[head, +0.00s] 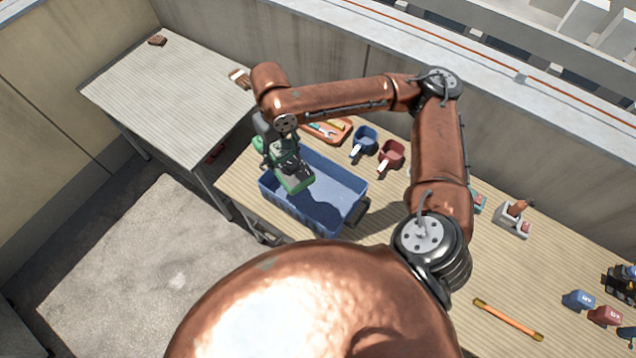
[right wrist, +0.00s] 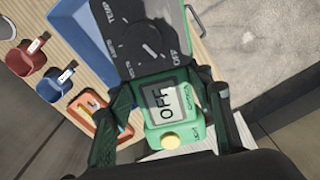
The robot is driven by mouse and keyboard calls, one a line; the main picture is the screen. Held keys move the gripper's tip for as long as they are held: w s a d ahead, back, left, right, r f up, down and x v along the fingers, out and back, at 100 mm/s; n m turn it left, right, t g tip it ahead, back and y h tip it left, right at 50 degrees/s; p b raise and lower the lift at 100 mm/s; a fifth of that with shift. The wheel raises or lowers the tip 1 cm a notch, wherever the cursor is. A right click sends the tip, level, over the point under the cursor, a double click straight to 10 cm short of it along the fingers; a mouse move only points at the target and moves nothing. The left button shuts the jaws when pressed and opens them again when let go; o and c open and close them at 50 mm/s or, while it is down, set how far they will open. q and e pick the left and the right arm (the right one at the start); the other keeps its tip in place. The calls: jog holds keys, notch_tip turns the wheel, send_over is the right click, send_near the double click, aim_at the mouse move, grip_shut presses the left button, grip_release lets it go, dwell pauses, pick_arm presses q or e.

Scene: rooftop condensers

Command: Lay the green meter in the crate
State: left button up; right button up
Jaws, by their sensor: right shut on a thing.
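The meter is held over the left part of the blue crate (head: 336,205). The crate's inside looks empty where it shows; the meter and gripper hide part of it. In the right wrist view the crate (right wrist: 72,24) is partly behind the meter. My left gripper is out of view.
An orange tray with tools (head: 328,131), a blue cup (head: 364,141) and a red cup (head: 391,155) stand behind the crate on the wooden bench (head: 400,222). An orange rod (head: 508,320) lies at the right. A second table (head: 170,100) is at the left.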

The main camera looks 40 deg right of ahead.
jog(key=shift+n, duration=0.4)
jog(key=f, duration=0.1)
jog(key=d+f+p, duration=0.1)
jog(key=f, duration=0.1)
jog(key=d+f, duration=0.1)
jog(key=shift+w+f+p, duration=0.25)
jog(key=shift+f+p, duration=0.15)
jog(key=s+d+f+n+p, duration=0.2)
jog(key=d+f+n+p, duration=0.15)
jog(key=f, duration=0.75)
send_over(311, 199)
notch_tip(311, 199, down, 4)
notch_tip(311, 199, down, 4)
jog(key=shift+a+r, duration=0.1)
jog(key=shift+r, duration=0.05)
jog(key=shift+f, duration=0.45)
notch_tip(311, 199, down, 2)
jog(key=shift+f+b, duration=0.15)
jog(key=shift+b, duration=0.15)
jog(key=shift+f, duration=0.5)
jog(key=o, duration=1.6)
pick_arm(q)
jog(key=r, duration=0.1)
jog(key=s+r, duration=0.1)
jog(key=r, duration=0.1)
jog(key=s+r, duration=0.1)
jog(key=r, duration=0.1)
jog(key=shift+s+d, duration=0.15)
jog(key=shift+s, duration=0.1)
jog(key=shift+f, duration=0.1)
